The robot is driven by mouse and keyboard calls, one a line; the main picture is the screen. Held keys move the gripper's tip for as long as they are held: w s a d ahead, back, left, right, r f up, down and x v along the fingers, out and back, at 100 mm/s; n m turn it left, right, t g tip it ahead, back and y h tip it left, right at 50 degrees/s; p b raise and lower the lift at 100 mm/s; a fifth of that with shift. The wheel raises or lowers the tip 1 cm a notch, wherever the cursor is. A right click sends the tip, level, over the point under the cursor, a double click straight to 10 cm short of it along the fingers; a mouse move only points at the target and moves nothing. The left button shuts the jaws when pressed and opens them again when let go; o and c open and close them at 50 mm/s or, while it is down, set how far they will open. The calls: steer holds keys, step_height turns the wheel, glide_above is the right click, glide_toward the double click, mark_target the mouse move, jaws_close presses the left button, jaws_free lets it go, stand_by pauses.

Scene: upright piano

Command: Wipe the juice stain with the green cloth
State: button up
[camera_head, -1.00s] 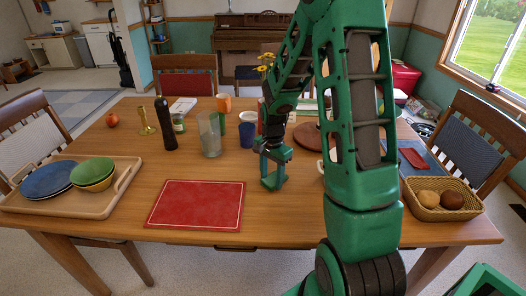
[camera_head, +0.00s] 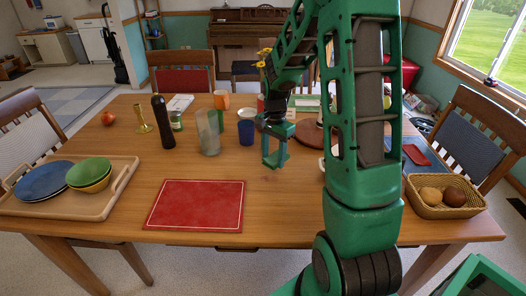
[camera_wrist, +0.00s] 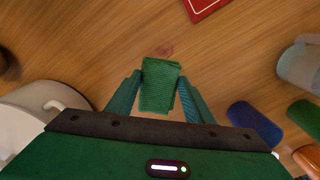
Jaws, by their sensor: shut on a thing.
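My gripper (camera_head: 275,164) is over the middle of the table, its fingers pointing down. In the wrist view its fingers (camera_wrist: 160,97) are shut on the folded green cloth (camera_wrist: 160,84), which extends out past the fingertips. In the head view the cloth is hard to tell from the green fingers. The juice stain (camera_head: 270,178) is a faint reddish mark on the wood just in front of the gripper. It also shows in the wrist view (camera_wrist: 164,50), just beyond the cloth's outer edge. The cloth appears to be a little above the table, but contact is hard to judge.
A red placemat (camera_head: 195,204) lies left of the stain. A blue cup (camera_head: 246,132) and a clear glass (camera_head: 208,134) stand left of and behind the gripper. A wooden tray (camera_head: 118,188) is far left; a bread basket (camera_head: 445,212) is right. The wood before the gripper is clear.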

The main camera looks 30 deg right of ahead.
steer(key=shift+r, duration=1.2)
